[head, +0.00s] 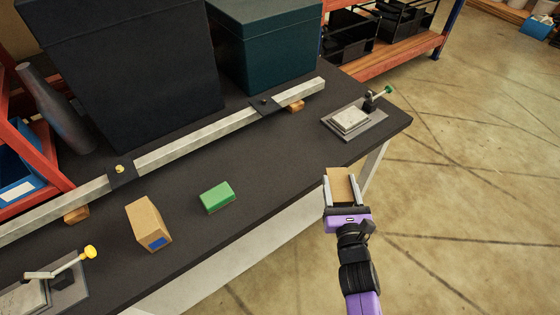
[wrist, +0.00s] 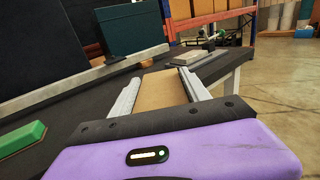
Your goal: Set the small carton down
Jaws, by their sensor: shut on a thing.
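A small tan carton (head: 340,181) is held between the two fingers of my gripper (head: 341,184), which is shut on it. In the head view it appears over the front edge of the dark table (head: 270,170), towards its right end; I cannot tell its exact height. In the wrist view the tan carton (wrist: 166,92) fills the space between the fingers, and the tabletop shows beyond and to the left. Its underside is hidden.
A tan box with a blue label (head: 146,222) and a green block (head: 217,196) stand on the table. A clamp fixture (head: 355,122) is at the right end, another (head: 45,290) at the near left. A long metal bar (head: 200,140) lies before dark cases. Tabletop between block and right fixture is clear.

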